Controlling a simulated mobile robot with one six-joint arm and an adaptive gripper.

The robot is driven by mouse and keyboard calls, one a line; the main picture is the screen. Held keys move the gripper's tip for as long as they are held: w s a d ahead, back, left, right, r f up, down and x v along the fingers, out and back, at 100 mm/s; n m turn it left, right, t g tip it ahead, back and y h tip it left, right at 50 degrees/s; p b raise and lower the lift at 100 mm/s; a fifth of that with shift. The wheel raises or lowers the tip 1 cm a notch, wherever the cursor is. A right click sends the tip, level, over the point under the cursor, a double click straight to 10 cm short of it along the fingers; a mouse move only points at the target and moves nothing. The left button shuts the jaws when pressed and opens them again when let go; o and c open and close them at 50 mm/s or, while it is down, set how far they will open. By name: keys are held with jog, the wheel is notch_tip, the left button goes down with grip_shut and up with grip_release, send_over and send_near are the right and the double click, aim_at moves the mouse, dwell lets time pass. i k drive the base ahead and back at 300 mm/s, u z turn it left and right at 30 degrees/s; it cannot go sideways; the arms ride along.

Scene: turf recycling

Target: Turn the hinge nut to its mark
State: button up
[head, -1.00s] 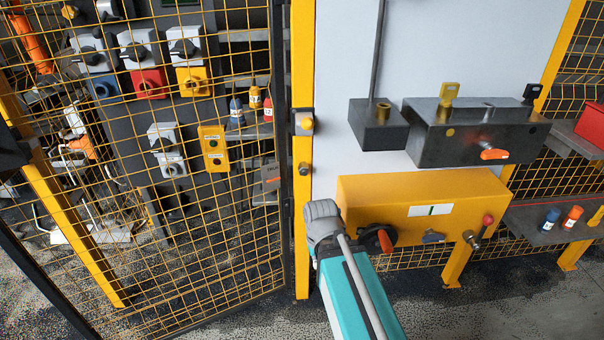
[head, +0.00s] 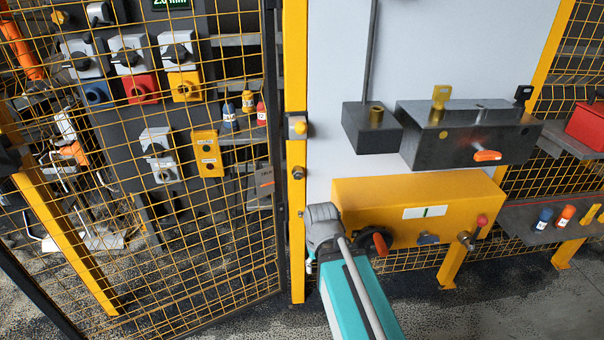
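A round metal fitting (head: 297,172) sits on the yellow post (head: 296,60) beside the mesh gate's edge. A second fitting with a pale, yellowish face (head: 297,127) sits above it. I cannot tell which, if either, is the hinge nut, and no mark on them can be made out. My teal arm link and its grey joint stand in front of the left end of the yellow box (head: 465,190), right of the post and below both fittings.
The yellow mesh gate (head: 190,250) fills the left side, with switch boxes and coloured bottles behind it. The yellow box carries a red-and-black knob (head: 379,243) and a red-tipped lever (head: 481,221). A dark box (head: 430,150) is above. A shelf (head: 525,222) holds small bottles at right.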

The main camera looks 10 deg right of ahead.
aim_at(297, 170)
jog(key=z, duration=0.2)
jog(key=k, duration=1.2)
jog(key=u, duration=0.55)
jog(key=i, duration=1)
